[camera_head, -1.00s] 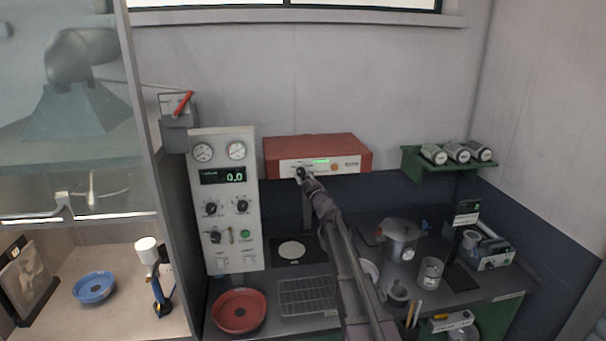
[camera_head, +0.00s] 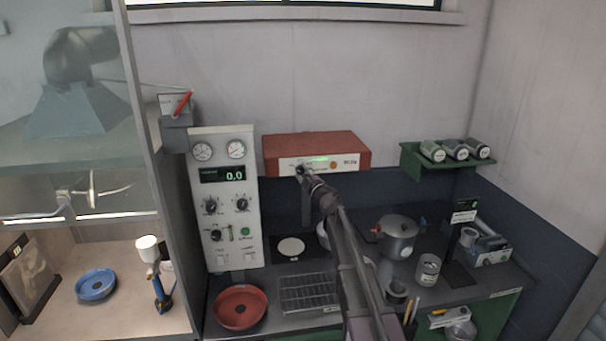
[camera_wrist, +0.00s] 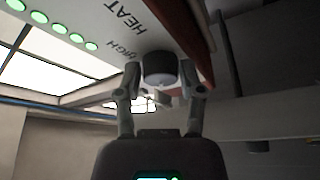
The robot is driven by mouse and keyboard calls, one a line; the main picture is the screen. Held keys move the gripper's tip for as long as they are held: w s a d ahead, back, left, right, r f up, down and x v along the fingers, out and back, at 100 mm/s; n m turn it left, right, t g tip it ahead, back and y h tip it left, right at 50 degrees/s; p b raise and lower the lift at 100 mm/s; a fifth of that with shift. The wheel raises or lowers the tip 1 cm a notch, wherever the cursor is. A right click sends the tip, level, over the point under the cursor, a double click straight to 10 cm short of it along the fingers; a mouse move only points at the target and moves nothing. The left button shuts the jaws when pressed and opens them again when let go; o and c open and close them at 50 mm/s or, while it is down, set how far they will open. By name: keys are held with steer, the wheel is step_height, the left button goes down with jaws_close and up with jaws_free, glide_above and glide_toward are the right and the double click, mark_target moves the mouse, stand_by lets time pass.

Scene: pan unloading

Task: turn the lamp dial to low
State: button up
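The lamp is a red box (camera_head: 318,146) on the back wall with a pale front panel, a small green display and an orange button. Its dark dial (camera_head: 299,170) sits at the panel's left end, partly covered by my gripper (camera_head: 303,175). In the wrist view the round dial (camera_wrist: 160,64) lies between the two fingertips of my gripper (camera_wrist: 160,80), which lean in against its sides. The words HEAT and HIGH show beside it, with a row of lit green lights (camera_wrist: 60,28). The dial's pointer mark and the LOW label cannot be made out.
A control panel with gauges (camera_head: 224,215) stands left of the lamp. Below are a red dish (camera_head: 239,307), a wire rack (camera_head: 309,293) and a lidded pot (camera_head: 397,235). A green shelf with jars (camera_head: 447,160) is at the right. The wall above the lamp is bare.

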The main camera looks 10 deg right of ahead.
steer(key=shift+o, duration=1.2)
steer(key=shift+f+m+b, duration=0.15)
steer(key=shift+m+b, duration=0.2)
steer(key=shift+m, duration=0.25)
steer(key=shift+m+t+h+b, duration=0.3)
steer(key=shift+m+t, duration=0.1)
steer(key=shift+m, duration=0.2)
steer(key=shift+a+m+t+h+b, duration=0.1)
steer(key=shift+m+t+h+b, duration=0.35)
steer(key=shift+m, duration=0.8)
steer(key=shift+a+m+t+h+b, duration=0.1)
steer(key=shift+m+t+h+b, duration=0.3)
steer(key=shift+m, duration=0.85)
steer(key=shift+a+f+m+t+h+b, duration=0.1)
steer(key=shift+m+t+h+b, duration=0.1)
steer(key=shift+m+h, duration=0.95)
steer(key=shift+d+r+m+t+h+b, duration=0.15)
steer(key=shift+m+h, duration=0.25)
steer(key=shift+m, duration=1.4)
steer(key=shift+a+f+m+t+h+b, duration=0.1)
steer(key=shift+a+f+m+h+b, duration=0.1)
steer(key=shift+m+h, duration=0.95)
